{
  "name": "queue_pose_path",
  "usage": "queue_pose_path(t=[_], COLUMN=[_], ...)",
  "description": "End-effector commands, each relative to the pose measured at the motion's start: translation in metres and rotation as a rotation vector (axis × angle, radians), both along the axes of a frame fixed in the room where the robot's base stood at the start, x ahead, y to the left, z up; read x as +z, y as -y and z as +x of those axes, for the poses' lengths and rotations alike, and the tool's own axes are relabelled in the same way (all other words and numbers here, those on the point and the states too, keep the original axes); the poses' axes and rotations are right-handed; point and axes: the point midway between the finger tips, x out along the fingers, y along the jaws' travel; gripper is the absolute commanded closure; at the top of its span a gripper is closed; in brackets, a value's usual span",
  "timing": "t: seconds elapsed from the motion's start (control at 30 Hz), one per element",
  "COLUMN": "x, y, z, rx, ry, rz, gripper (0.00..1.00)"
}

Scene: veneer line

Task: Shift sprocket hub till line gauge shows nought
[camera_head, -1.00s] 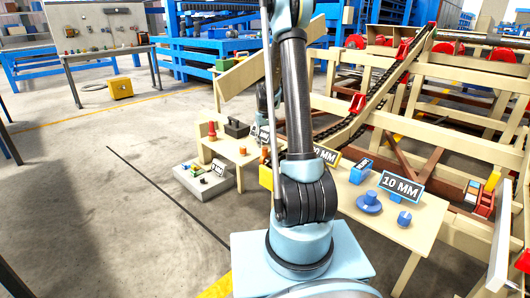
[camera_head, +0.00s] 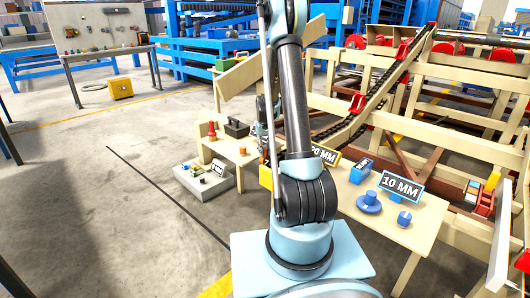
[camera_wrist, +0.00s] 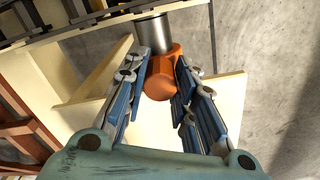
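In the wrist view my gripper (camera_wrist: 163,65) has its two blue-grey fingers on either side of an orange hexagonal piece (camera_wrist: 160,80) with a bright metal cylinder (camera_wrist: 154,33) behind it. I cannot tell whether the fingers press on it. In the head view my gripper is mostly hidden behind my arm, near the left part of the bench. Blue round flanged pieces (camera_head: 369,202) stand at the bench's right end by a "10 MM" sign (camera_head: 401,187). I cannot make out which piece is the sprocket hub, nor any line gauge reading.
The pale wooden bench (camera_head: 425,215) carries a red-orange piece (camera_head: 212,131), a dark box (camera_head: 236,128) and a blue block (camera_head: 361,171). A grey low box (camera_head: 205,183) with small parts stands on the floor. A chain conveyor (camera_head: 385,85) rises behind.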

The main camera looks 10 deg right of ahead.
Motion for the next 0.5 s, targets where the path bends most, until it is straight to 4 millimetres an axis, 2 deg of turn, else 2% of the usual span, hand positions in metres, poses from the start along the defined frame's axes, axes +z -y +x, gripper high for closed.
queue_pose_path(t=[0.17, 0.37, 0.5], x=[0.000, 0.000, 0.000], y=[0.001, 0.012, 0.012], z=[-0.001, -0.017, -0.016], rx=[-0.001, -0.001, 0.000], ry=[0.000, 0.000, 0.000], rz=[0.000, -0.001, -0.001], gripper=[1.00, 1.00, 1.00])
